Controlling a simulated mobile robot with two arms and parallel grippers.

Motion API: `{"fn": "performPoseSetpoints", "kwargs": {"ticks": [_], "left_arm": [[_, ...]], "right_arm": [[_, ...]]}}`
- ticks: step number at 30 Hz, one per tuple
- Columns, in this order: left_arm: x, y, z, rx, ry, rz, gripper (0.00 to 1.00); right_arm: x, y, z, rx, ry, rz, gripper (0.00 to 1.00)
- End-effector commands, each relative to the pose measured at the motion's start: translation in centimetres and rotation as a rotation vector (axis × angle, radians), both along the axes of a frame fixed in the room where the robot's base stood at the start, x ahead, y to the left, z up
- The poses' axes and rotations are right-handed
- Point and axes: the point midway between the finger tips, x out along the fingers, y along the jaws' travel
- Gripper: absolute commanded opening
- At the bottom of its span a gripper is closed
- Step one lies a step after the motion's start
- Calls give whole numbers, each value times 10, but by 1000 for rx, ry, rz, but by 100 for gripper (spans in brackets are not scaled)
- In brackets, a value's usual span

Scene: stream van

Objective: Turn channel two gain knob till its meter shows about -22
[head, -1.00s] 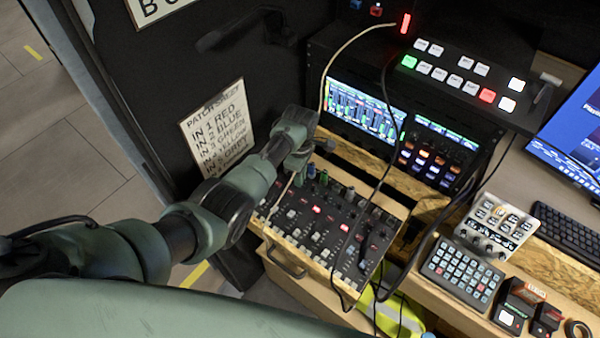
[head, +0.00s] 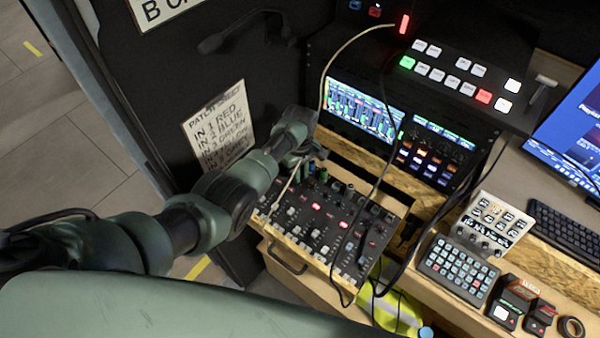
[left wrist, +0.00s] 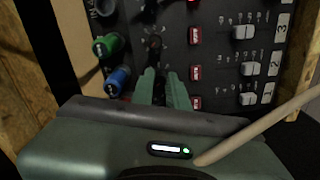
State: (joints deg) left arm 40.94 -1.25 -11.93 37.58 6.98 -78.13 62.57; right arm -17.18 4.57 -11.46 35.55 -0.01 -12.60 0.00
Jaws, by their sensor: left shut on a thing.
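The mixer (head: 330,235) lies sloped in a wooden drawer in the head view. My left gripper (left wrist: 162,78) has its green fingers shut at the knob row beside the channel 2 fader (left wrist: 250,69). The gain knob between the fingers is mostly hidden. A blue plug (left wrist: 117,81) sits just left of the fingers and a green plug (left wrist: 107,45) above it. A bare dark knob (left wrist: 154,43) stands in the channel 3 row. The meter screen (head: 363,108) is lit behind the mixer; its values are too small to read. My right gripper is not in view.
A patch sheet (head: 218,130) hangs on the dark panel at left. A pale cable (head: 326,72) runs down past my left wrist, and black cables cross the mixer. A switcher (head: 455,75), a keypad (head: 457,268) and a keyboard (head: 570,232) stand at right.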

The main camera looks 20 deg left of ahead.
Motion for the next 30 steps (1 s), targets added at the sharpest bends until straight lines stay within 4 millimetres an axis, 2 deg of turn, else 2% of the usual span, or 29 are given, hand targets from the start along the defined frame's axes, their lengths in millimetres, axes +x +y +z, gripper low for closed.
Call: {"fn": "performPoseSetpoints", "kwargs": {"ticks": [9,10,12,23,30], "left_arm": [[0,-1,0,-3,1,0,0],[0,-1,0,-3,1,0,21],[0,-1,0,-2,0,0,37],[0,0,4,-1,0,1,37],[1,-1,37,-2,-3,1,37]], "right_arm": [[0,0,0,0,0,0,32],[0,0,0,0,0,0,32],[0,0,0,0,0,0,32],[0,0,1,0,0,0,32],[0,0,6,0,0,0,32]]}}
